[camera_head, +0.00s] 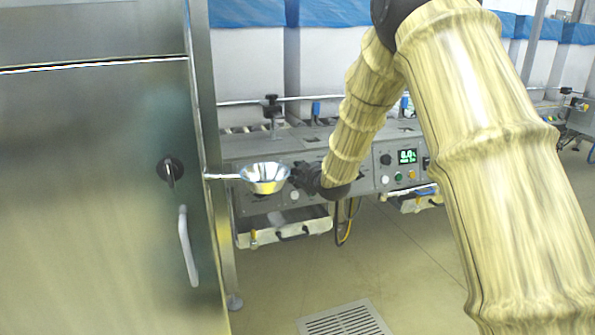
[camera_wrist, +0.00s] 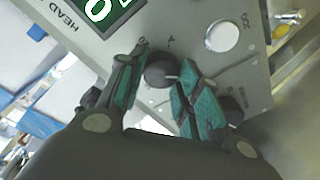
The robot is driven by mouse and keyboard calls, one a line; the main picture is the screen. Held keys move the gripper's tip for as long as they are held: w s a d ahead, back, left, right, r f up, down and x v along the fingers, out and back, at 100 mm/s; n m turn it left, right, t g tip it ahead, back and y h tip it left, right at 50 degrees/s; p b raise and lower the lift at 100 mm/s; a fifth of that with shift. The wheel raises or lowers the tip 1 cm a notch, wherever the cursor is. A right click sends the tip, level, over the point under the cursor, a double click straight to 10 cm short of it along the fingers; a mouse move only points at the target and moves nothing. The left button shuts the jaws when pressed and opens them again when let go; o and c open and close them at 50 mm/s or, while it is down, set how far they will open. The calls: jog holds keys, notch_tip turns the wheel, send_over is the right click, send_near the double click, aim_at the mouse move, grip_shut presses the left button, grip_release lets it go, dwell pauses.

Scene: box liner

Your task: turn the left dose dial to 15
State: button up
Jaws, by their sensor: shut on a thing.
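The left dose dial (camera_wrist: 161,70) is a black round knob on a grey panel in the wrist view. My gripper (camera_wrist: 160,80) has its green-padded fingers on either side of the knob and is shut on it. The knob carries a light pointer line; scale marks around it are partly covered by the fingers. A green display (camera_wrist: 98,10) shows only part of its digits, so its reading cannot be told. In the head view my gripper (camera_head: 305,177) is at the left panel (camera_head: 345,195), and the dial there is hidden.
A metal funnel-shaped bowl (camera_head: 265,178) stands out just left of my gripper. A steel cabinet (camera_head: 100,190) fills the left. A right-hand display (camera_head: 407,156) reads about 8.0, beside another black knob (camera_head: 386,159). A white button (camera_wrist: 222,35) is near the dial.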

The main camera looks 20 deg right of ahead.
jog(key=m+p, duration=0.2)
jog(key=p, duration=0.1)
jog(key=shift+r+m, duration=0.3)
jog(key=m+p, duration=0.5)
jog(key=p, duration=0.1)
jog(key=shift+d+f+m+t+h, duration=0.1)
jog(key=shift+f+m+t+h, duration=0.05)
jog(key=shift+m+t+h, duration=0.2)
jog(key=m+p, duration=0.3)
jog(key=m, duration=0.2)
jog(key=shift+s+f+h, duration=0.1)
jog(key=shift+f+h, duration=0.05)
jog(key=shift+h, duration=0.2)
jog(key=m+p, duration=0.2)
jog(key=m, duration=0.3)
jog(key=shift+f+h, duration=0.1)
jog(key=shift+h, duration=0.2)
jog(key=m+p, duration=0.1)
jog(key=m, duration=0.4)
jog(key=shift+f+h, duration=0.1)
jog(key=shift+h, duration=0.3)
jog(key=m, duration=0.4)
jog(key=shift+m, duration=0.25)
jog(key=m+g, duration=0.1)
jog(key=m, duration=0.3)
jog(key=shift+f+m+b, duration=0.1)
jog(key=shift+m+b, duration=0.2)
jog(key=shift+b, duration=0.05)
jog(key=shift+m+b, duration=0.45)
jog(key=shift+m, duration=1.45)
